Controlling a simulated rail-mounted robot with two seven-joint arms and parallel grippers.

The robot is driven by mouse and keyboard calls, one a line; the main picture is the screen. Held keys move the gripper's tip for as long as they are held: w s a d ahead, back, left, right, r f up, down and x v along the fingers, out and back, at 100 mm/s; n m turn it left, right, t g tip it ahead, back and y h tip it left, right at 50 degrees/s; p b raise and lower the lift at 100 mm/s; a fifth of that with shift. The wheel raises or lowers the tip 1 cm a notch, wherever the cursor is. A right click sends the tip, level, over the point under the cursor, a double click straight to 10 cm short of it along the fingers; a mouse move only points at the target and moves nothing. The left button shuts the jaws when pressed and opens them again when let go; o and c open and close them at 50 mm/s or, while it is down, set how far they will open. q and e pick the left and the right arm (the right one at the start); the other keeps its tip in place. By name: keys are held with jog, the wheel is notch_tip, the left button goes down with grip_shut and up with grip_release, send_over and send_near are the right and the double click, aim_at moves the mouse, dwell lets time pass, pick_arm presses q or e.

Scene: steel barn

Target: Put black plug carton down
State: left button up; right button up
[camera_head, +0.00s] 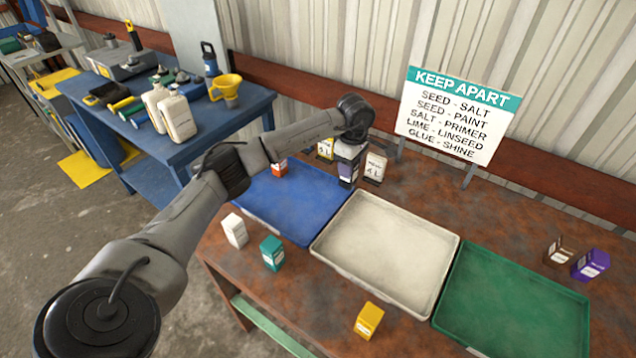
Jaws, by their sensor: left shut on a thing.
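My left arm reaches in from the left, and its gripper (349,154) points down over the back right corner of the blue tray (300,224). It is shut on a small dark carton with a pale label, which I take to be the black plug carton (347,171). The gripper hides the carton's upper part. I cannot tell whether the carton's bottom touches anything. My right gripper is not in view.
A red-orange carton (281,168) is at the blue tray's back left. A cream tray (385,245) and a green tray (515,305) look empty. White (235,231), teal (272,253), yellow (369,320), brown (559,252) and purple (590,265) cartons stand around. A KEEP APART sign (455,117) stands behind.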

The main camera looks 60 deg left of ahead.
pick_arm(q)
jog(key=shift+s+a+f+b, duration=0.3)
jog(key=shift+s+a+f, duration=0.4)
jog(key=shift+a+f, duration=0.5)
jog(key=shift+s+a+f+b, duration=0.25)
jog(key=shift+s+a+f, duration=0.55)
jog(key=shift+f, duration=0.75)
jog(key=shift+s+a+f+b, duration=0.3)
jog(key=shift+s+a+f, duration=0.3)
jog(key=shift+a+f, duration=0.65)
jog(key=shift+d+f, duration=0.15)
jog(key=shift+f, duration=0.05)
jog(key=o, duration=0.9)
jog(key=shift+o, duration=0.2)
notch_tip(320, 180, up, 12)
jog(key=p, duration=0.2)
jog(key=shift+r, duration=0.1)
